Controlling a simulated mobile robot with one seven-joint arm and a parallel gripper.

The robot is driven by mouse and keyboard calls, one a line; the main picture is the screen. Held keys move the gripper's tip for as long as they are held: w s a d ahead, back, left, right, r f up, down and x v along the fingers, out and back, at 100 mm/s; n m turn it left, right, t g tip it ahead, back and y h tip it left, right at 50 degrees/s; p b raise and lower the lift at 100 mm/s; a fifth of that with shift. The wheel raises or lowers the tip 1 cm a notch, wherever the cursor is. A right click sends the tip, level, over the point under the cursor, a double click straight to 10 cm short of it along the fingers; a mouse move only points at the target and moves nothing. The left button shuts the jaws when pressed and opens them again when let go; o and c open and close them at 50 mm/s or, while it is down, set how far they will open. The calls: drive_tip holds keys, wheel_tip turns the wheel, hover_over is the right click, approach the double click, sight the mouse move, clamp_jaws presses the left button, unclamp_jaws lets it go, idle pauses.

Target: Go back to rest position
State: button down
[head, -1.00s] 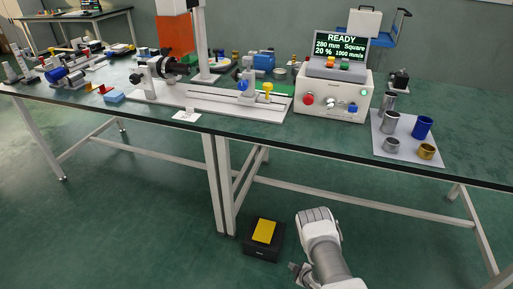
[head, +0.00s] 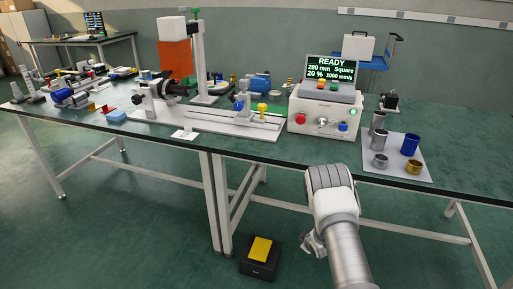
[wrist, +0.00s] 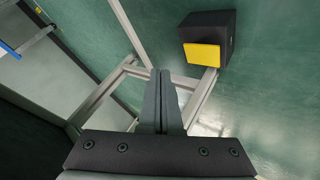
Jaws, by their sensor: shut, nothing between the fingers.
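My arm rises at the lower right of the head view, in front of the bench's front edge. My gripper (wrist: 161,75) shows in the wrist view with its two dark fingers together and nothing between them. In the head view the gripper end (head: 312,242) is small and partly hidden beside my arm, below the bench top. It is apart from the bench and from the floor pedal.
A black box with a yellow pedal (head: 261,250) stands on the floor left of my arm; the wrist view shows it too (wrist: 205,55). The bench (head: 250,150) carries a linear rig, a controller (head: 325,115) reading READY, and a tray (head: 375,168) with metal cups. Bench legs (head: 215,205) stand nearby.

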wheel_tip(320, 180, up, 19)
drive_tip(key=w+d+m+h, duration=0.1)
drive_tip(key=m+h, duration=0.1)
drive_tip(key=m, duration=0.1)
drive_tip(key=s+r+m, duration=0.1)
drive_tip(key=s+r, duration=0.2)
drive_tip(key=r, duration=0.3)
drive_tip(key=s+r+m+g, duration=0.1)
drive_tip(key=s+r, duration=0.1)
drive_tip(key=r, duration=0.4)
drive_tip(key=s+r+m, duration=0.1)
drive_tip(key=s+r, duration=0.2)
drive_tip(key=r, duration=0.3)
drive_tip(key=s+a+r+m+g, duration=0.15)
drive_tip(key=s+r, duration=0.25)
drive_tip(key=s, duration=0.7)
drive_tip(key=s+a+r+m+y+p, duration=0.15)
drive_tip(key=s+r, duration=0.35)
drive_tip(key=s, duration=0.5)
drive_tip(key=s+a+r+m+g, duration=0.15)
drive_tip(key=s+r, duration=0.25)
drive_tip(key=s, duration=0.7)
wheel_tip(320, 180, up, 22)
drive_tip(key=t+p, duration=0.1)
drive_tip(key=p, duration=2)
drive_tip(key=shift+w+a, duration=0.2)
drive_tip(key=shift+a, duration=0.2)
drive_tip(key=shift+d+f, duration=0.15)
